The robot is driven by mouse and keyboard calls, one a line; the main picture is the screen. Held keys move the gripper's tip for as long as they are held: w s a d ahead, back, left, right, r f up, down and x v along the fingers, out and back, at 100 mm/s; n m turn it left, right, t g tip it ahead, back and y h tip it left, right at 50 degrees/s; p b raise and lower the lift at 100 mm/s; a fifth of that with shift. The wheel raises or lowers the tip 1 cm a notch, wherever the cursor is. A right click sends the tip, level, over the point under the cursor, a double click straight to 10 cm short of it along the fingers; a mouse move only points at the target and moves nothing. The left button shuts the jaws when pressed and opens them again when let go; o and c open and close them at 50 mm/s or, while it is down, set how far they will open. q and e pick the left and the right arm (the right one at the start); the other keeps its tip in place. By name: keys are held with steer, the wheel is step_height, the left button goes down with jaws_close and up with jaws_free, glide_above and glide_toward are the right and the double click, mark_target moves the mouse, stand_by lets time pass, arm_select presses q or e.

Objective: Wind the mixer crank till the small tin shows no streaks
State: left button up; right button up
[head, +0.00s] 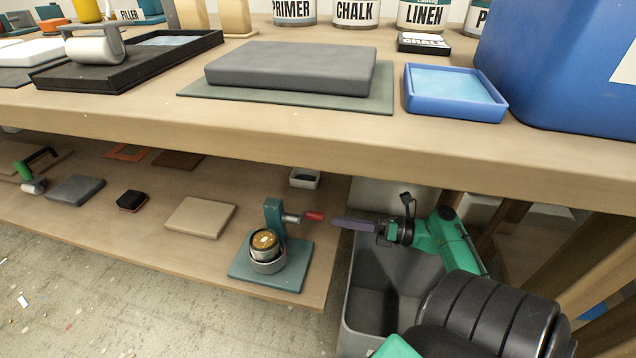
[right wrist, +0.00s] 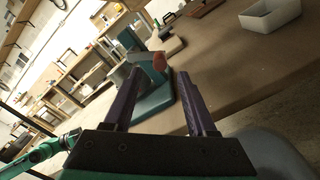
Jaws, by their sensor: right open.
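The mixer stands on the lower shelf, with a teal base plate (head: 288,276) and a teal post (head: 273,214). A small tin (head: 265,243) sits in its round grey holder; its brown top shows pale streaks. The crank points right from the post and ends in a red handle (head: 314,216). My right gripper (head: 336,222) is just right of the handle, its purple fingers pointing at it. In the right wrist view my right gripper (right wrist: 160,76) is open, and the handle (right wrist: 159,61) shows between and beyond the fingertips; contact cannot be told. My left gripper is out of view.
A grey bin (head: 365,300) stands under my right forearm, beside the shelf's end. The workbench top (head: 300,140) overhangs the lower shelf. A small white dish (head: 304,179) lies behind the mixer, and a beige slab (head: 201,217) lies left of it.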

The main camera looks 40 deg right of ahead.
mark_target(319, 217)
steer(key=b+x, duration=0.1)
steer(key=x, duration=0.5)
steer(key=shift+w+a, duration=0.15)
steer(key=shift+w, duration=0.05)
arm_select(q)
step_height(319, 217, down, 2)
arm_select(e)
jaws_close()
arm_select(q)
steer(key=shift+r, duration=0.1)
